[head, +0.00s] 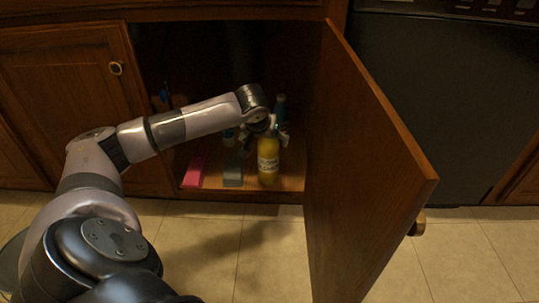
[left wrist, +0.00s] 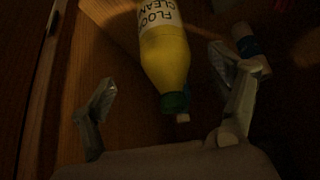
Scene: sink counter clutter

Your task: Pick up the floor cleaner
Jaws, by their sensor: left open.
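The floor cleaner (head: 268,162) is a yellow bottle with a pale label, upright on the cabinet floor near the front edge. In the left wrist view the floor cleaner (left wrist: 166,60) shows its "FLOOR CLEAN" label and a green cap. My left gripper (head: 267,128) is at the top of the bottle in the head view. In the left wrist view my left gripper (left wrist: 165,92) is open, with one finger on each side of the bottle's cap end and gaps between. My right gripper is not in view.
The open cabinet door (head: 362,160) stands close on the right. A pink item (head: 195,168) and a grey-green item (head: 233,172) lie left of the bottle. A dark bottle (head: 280,108) stands behind. The cabinet's left door (head: 75,95) is shut.

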